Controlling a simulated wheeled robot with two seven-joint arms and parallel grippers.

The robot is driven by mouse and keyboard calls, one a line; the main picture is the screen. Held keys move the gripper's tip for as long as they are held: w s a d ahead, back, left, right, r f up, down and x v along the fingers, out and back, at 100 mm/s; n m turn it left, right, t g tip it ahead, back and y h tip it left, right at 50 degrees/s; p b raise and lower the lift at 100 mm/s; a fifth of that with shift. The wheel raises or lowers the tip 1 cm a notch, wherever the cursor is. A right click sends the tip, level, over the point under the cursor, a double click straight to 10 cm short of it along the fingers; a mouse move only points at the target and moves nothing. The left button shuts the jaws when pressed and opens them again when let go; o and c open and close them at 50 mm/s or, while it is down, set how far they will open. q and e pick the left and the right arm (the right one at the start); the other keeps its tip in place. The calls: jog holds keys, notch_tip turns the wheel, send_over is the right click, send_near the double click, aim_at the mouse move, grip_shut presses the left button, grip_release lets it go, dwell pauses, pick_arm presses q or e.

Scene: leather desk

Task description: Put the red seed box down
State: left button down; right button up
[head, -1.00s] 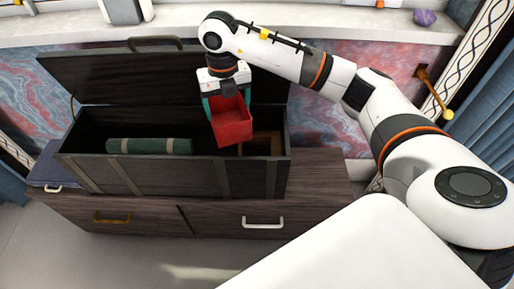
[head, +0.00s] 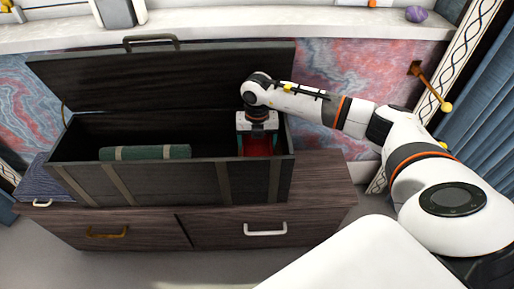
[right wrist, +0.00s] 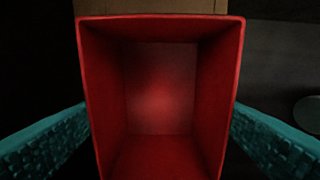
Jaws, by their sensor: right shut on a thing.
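The red seed box (head: 257,145) is low inside the right end of the open dark chest (head: 140,182) in the head view. Its lower part is hidden behind the chest's front wall. My right gripper (head: 257,133) points down into the chest and is shut on the box. In the right wrist view the open, empty red box (right wrist: 160,90) fills the middle, with a teal finger against each side. I cannot tell whether the box touches the chest floor. My left gripper is not in view.
A green roll (head: 146,152) lies in the left part of the chest. The chest lid (head: 160,85) stands open behind. The chest stands on a wooden drawer cabinet (head: 310,200). A tan surface (right wrist: 150,8) borders the box's far side in the wrist view.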

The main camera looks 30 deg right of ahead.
notch_tip(320, 180, down, 2)
jog(key=shift+f, duration=0.1)
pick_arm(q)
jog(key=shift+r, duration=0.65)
pick_arm(e)
jog(key=shift+f, duration=0.1)
jog(key=o, duration=1.4)
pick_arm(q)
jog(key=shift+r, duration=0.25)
pick_arm(e)
jog(key=shift+r, duration=0.45)
pick_arm(q)
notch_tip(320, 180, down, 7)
jog(key=p, duration=0.1)
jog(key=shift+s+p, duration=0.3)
jog(key=shift+p, duration=0.1)
pick_arm(e)
notch_tip(320, 180, up, 12)
jog(key=shift+f, duration=0.25)
